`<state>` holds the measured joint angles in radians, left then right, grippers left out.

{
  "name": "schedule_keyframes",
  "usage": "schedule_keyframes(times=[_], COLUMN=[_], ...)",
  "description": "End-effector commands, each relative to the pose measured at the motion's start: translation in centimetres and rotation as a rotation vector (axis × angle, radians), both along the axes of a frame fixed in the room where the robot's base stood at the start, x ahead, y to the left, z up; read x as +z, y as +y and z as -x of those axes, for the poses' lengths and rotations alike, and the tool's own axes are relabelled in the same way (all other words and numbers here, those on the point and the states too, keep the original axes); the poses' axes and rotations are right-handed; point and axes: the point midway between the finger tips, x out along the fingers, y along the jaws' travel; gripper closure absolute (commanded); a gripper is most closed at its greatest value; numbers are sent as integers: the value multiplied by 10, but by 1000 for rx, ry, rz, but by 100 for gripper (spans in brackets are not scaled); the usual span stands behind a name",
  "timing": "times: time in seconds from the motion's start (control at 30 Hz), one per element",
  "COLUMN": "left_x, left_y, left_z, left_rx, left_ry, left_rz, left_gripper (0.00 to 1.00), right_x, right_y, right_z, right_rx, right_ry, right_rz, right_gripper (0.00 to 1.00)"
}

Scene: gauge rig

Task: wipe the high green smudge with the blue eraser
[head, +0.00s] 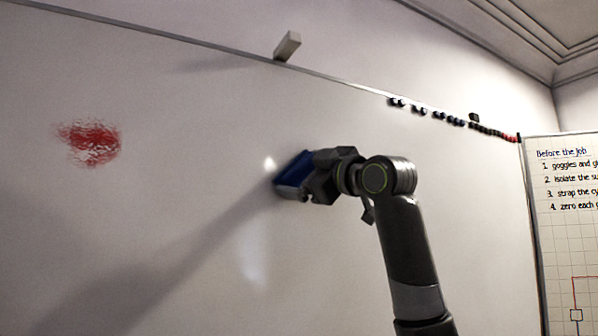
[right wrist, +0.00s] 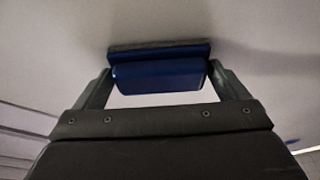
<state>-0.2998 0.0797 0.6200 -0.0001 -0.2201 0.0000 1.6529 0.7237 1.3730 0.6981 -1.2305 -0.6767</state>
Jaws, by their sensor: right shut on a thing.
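The blue eraser (head: 294,170) is in my right gripper (head: 312,178), up at the whiteboard. In the right wrist view the eraser (right wrist: 160,74) sits between the two fingers of the right gripper (right wrist: 158,82). Its dark pad faces the board and looks to be against it or very close; I cannot tell which. No green smudge shows in either view; whether one lies behind the eraser or arm I cannot tell. My left gripper is not in view.
The whiteboard (head: 200,110) fills most of the head view. A red smudge (head: 90,142) is on its left part. A grey block (head: 287,46) sticks out at the top rail. Several small dark magnets (head: 455,121) line the upper right. A paper chart (head: 570,200) stands at the right.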

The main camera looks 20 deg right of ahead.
Motion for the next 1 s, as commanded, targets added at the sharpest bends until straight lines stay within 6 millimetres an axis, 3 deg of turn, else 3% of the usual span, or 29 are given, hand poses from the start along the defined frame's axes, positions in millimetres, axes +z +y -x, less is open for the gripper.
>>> schedule_keyframes(times=[0.2, 0.37, 0.8, 1.0], left_x=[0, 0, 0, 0], left_y=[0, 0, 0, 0], left_z=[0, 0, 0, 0], left_rx=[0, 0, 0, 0], left_ry=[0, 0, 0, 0], left_rz=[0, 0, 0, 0], left_gripper=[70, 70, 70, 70], right_x=[0, 0, 0, 0], right_y=[-20, -23, 9, 15], right_z=[-1, -2, 0, 1], right_rx=[-3, -1, 2, 1], right_ry=[2, 1, 1, 1], right_rz=[-1, -1, 1, -1], right_gripper=[24, 24, 24, 24])
